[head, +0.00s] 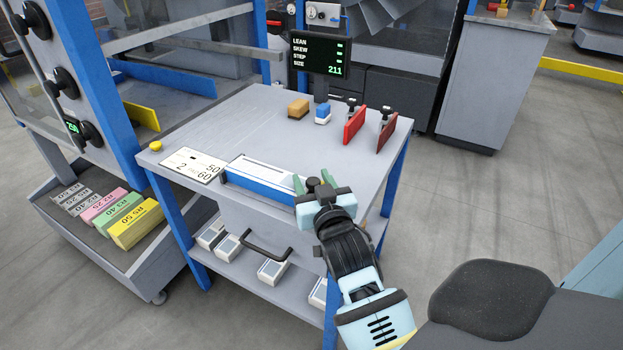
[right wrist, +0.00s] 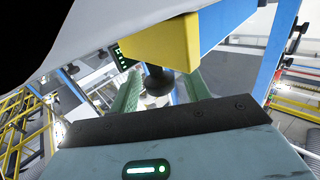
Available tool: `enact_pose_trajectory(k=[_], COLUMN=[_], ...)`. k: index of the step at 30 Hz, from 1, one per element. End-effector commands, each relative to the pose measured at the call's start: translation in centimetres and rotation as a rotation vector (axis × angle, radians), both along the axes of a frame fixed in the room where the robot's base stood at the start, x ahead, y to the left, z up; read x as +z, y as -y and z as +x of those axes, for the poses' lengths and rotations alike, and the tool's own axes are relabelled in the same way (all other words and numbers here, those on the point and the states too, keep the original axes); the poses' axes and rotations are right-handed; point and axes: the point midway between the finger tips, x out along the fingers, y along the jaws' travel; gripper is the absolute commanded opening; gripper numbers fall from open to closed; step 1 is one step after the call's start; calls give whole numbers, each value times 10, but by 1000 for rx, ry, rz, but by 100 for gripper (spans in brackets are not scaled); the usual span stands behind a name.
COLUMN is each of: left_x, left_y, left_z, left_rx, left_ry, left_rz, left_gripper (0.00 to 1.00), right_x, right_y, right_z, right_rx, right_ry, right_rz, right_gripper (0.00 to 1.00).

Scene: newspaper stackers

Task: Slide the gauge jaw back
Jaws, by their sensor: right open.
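The gauge (head: 262,178) is a long white and blue bar lying near the front edge of the grey table (head: 225,127). My right gripper (head: 314,180) is at its right end, with its green fingers apart. A dark round knob stands between them. In the right wrist view, the knob (right wrist: 157,81) sits between the open fingers, below a yellow block (right wrist: 160,44) joined to a blue bar (right wrist: 222,28); the yellow block appears to be the gauge jaw. I cannot tell whether either finger touches the knob. In the head view my gripper mostly hides the jaw. My left gripper is out of view.
A white card with numbers (head: 193,165) lies left of the gauge. Tan (head: 298,108) and blue-white (head: 323,114) blocks and two red upright plates (head: 354,125) stand farther back. A display (head: 319,54) rises behind. A dark handle (head: 266,246) juts from the table front.

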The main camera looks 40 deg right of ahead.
Motion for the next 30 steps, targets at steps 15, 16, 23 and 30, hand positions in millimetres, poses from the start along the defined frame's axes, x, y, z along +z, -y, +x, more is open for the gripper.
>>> enact_pose_trajectory(k=[15, 16, 23, 30], left_x=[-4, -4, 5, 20], left_y=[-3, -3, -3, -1], left_z=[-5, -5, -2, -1], left_rx=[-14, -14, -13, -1], left_ry=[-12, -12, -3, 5], left_rz=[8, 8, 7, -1], left_gripper=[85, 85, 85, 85], right_x=[0, 0, 0, 1], right_y=[0, 0, 5, 16], right_z=[0, 0, -12, -38], right_rx=[0, 0, -1, -1], right_ry=[0, 0, -2, -4], right_rz=[0, 0, 0, 0], right_gripper=[0, 0, 0, 0])
